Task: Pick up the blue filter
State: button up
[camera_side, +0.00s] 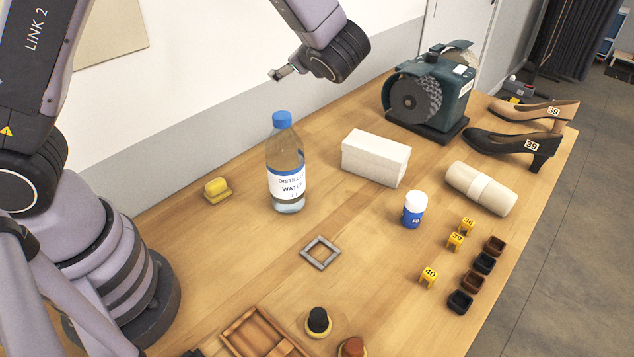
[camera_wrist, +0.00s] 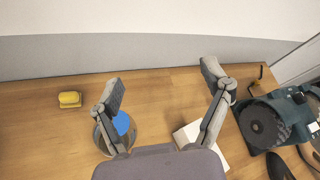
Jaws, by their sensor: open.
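I see nothing that is plainly a blue filter. The blue things in the side view are a small blue jar (camera_side: 412,215) with a white lid, standing right of the middle, and the blue cap (camera_side: 282,119) of a clear distilled water bottle (camera_side: 287,162). My gripper (camera_side: 282,73) is open and empty, in the air above the bottle's height near the back wall. In the wrist view my gripper (camera_wrist: 163,80) has its fingers spread wide, with nothing between them but wall and table edge. The blue cap (camera_wrist: 122,124) shows by the left finger, which partly hides the bottle.
A white block (camera_side: 376,158), a bench grinder (camera_side: 430,95), a cream roll (camera_side: 480,188) and two shoes (camera_side: 512,143) stand at the right. A yellow brush-like item (camera_side: 217,189), a grey square frame (camera_side: 320,252) and a wooden tray (camera_side: 246,322) are nearer. Small dark cups and number tags stand front right.

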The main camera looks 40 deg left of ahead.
jog(key=w+d+f+m+t, duration=0.5)
jog(key=d+f+m, duration=0.1)
jog(key=d+f, duration=0.2)
jog(key=m+t+h, duration=0.7)
jog(key=m+h, duration=0.3)
jog(key=m, duration=0.3)
send_near(411, 210)
jog(key=w, duration=0.2)
jog(key=w+a, duration=0.1)
jog(key=w, duration=0.1)
jog(key=shift+w+a, duration=0.2)
jog(key=shift+w, duration=0.2)
jog(key=shift+w+d+f, duration=0.1)
jog(key=shift+w+f, duration=0.05)
jog(key=w, duration=0.7)
jog(key=shift+c, duration=0.3)
jog(key=c, duration=1.2)
